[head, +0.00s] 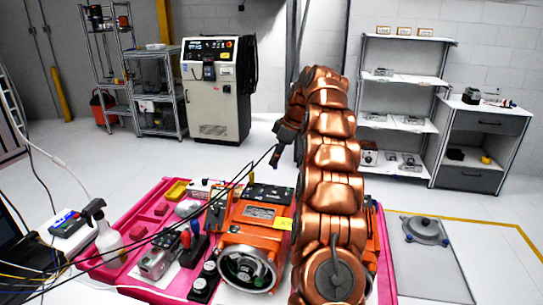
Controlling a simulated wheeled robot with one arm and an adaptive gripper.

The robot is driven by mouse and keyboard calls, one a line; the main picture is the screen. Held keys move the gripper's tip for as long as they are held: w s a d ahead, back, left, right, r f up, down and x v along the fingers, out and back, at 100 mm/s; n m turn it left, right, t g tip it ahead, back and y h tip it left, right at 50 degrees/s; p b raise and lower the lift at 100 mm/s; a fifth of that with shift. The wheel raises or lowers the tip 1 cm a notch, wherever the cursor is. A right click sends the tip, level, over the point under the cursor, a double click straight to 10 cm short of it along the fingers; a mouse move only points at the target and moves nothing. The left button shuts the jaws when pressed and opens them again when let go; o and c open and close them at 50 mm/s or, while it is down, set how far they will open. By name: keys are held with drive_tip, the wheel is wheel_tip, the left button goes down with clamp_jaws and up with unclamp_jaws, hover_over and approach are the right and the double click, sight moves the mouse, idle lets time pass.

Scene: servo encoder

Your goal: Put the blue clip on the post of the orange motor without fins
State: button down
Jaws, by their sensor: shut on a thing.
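My gripper (277,157) is raised at the end of my copper arm, left of the arm's upper links. It is shut on a small dark thing, too small here to identify; I cannot tell whether it is the blue clip. An orange motor (256,211) with a yellow tag and a round wheel at its front sits on the pink table below the gripper. Another orange body (371,255) shows right of my arm, mostly hidden by it.
Thin black cables cross in front. A grey machine (217,95) and shelves stand behind, beyond open floor.

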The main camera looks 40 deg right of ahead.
drive_tip(key=shift+s+f+b, duration=0.1)
drive_tip(key=shift+f+b, duration=0.75)
drive_tip(key=shift+f, duration=1.45)
drive_tip(key=shift+f+b, duration=1.05)
drive_tip(key=shift+f, duration=0.15)
drive_tip(key=shift+d+b, duration=0.1)
drive_tip(key=shift+b, duration=0.8)
drive_tip(key=shift+f, duration=0.15)
drive_tip(key=c, duration=1.1)
unclamp_jaws()
drive_tip(key=shift+o, duration=0.2)
drive_tip(key=shift+r+p, duration=1.9)
drive_tip(key=shift+r, duration=1.6)
